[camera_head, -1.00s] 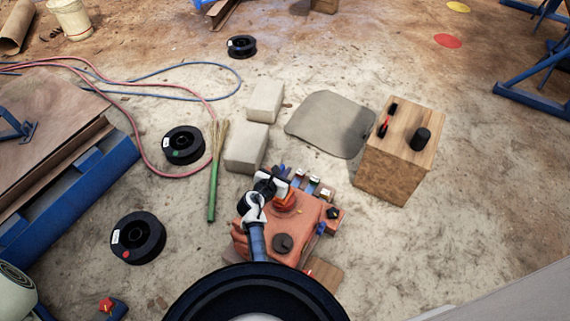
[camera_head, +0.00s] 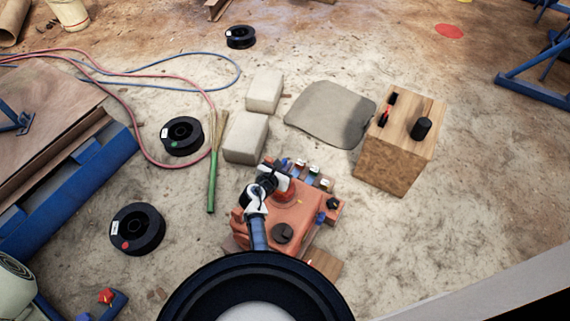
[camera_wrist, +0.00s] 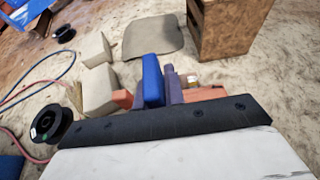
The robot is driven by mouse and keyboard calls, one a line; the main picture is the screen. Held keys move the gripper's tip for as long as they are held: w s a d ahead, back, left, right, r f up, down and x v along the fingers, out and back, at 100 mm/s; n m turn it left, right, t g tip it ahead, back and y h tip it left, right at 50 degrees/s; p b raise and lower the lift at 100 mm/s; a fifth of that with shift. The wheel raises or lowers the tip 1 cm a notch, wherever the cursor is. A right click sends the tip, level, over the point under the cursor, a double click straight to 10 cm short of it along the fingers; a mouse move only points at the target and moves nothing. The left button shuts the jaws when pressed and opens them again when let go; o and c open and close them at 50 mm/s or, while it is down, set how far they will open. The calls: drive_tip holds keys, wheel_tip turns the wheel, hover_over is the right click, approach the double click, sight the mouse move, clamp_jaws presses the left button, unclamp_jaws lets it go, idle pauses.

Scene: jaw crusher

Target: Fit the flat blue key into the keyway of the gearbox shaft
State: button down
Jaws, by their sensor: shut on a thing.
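The orange-red gearbox (camera_head: 300,212) sits on the floor below my arm in the head view, with a round dark cap on top. Parts of it also show in the wrist view (camera_wrist: 205,93). My gripper (camera_head: 268,182) is over its upper left part, and its fingertips are hard to make out. In the wrist view the flat blue key (camera_wrist: 152,80) stands upright just beyond the dark edge of my gripper, shut on it. A purple-grey upright piece is right beside it. I cannot make out the keyway, or whether the key touches the shaft.
Several small coloured pieces (camera_head: 313,172) lie at the gearbox's far side. Pale blocks (camera_head: 246,138) and a green-handled brush (camera_head: 212,180) lie to the left. A wooden crate (camera_head: 395,165) with a black knob stands at the right. Spools and hoses lie farther left.

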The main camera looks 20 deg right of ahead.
drive_tip(key=shift+f+b, duration=0.7)
drive_tip(key=shift+f, duration=0.65)
drive_tip(key=shift+p, duration=0.7)
idle(0.6)
drive_tip(key=shift+f+b, duration=1.4)
drive_tip(key=shift+f, duration=0.3)
drive_tip(key=shift+r, duration=0.15)
drive_tip(key=shift+r+p, duration=1.25)
drive_tip(key=shift+p, duration=0.25)
drive_tip(key=shift+p, duration=0.45)
idle(0.8)
drive_tip(key=shift+f+b, duration=0.4)
drive_tip(key=shift+f, duration=0.1)
